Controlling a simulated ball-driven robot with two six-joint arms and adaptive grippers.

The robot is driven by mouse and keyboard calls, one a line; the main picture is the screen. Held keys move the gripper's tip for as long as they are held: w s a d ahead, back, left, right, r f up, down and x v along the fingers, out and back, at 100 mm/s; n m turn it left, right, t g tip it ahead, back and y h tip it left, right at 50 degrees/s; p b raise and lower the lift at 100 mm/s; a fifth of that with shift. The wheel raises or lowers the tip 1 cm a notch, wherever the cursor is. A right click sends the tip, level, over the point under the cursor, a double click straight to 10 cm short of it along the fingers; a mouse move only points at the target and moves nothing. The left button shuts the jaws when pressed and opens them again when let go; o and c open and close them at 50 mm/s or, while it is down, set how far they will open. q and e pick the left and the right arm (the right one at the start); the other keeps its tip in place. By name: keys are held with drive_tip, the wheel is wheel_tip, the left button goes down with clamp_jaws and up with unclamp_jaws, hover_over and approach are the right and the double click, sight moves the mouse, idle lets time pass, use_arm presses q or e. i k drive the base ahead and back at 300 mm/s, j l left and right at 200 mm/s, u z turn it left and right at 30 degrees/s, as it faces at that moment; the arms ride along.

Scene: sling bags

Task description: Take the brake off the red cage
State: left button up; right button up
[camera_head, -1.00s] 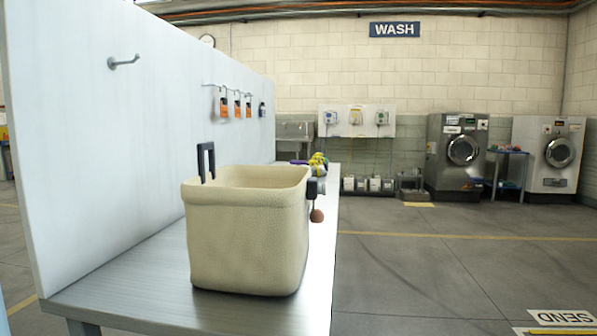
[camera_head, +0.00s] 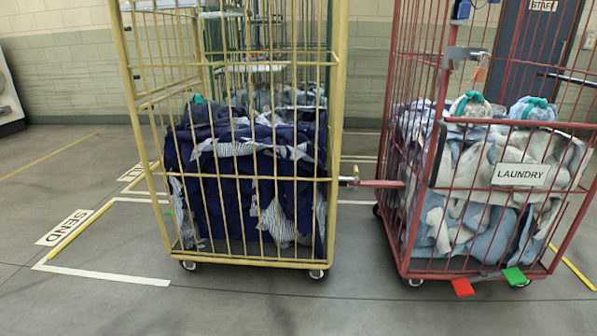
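The red cage (camera_head: 398,170) stands at the right, filled with light blue and white laundry, with a "LAUNDRY" sign (camera_head: 520,174) on its front. At its lower front edge are a red pedal (camera_head: 462,288) and a green pedal (camera_head: 514,277). I cannot tell from here which pedal is pressed. A red bar (camera_head: 382,184) runs from the red cage to a latch on the yellow cage (camera_head: 177,185). Neither of my grippers is in view.
The yellow cage holds dark blue laundry and stands left of the red one on small casters. White and yellow floor lines and a "SEND" marking (camera_head: 66,227) lie at the left. The floor in front of both cages is clear.

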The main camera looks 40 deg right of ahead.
sight(463, 287)
drive_tip(key=u, duration=1.7)
drive_tip(key=k+j+z, duration=0.1)
drive_tip(key=j, duration=0.25)
drive_tip(key=k+j+z, duration=0.1)
drive_tip(key=j, duration=0.25)
drive_tip(key=l+z, duration=0.15)
drive_tip(key=z, duration=0.25)
drive_tip(key=i+l+z, duration=0.15)
drive_tip(key=z, duration=0.2)
drive_tip(key=i+l+z, duration=0.1)
drive_tip(key=z, duration=0.3)
drive_tip(key=i+l+z, duration=0.1)
drive_tip(key=z, duration=2.25)
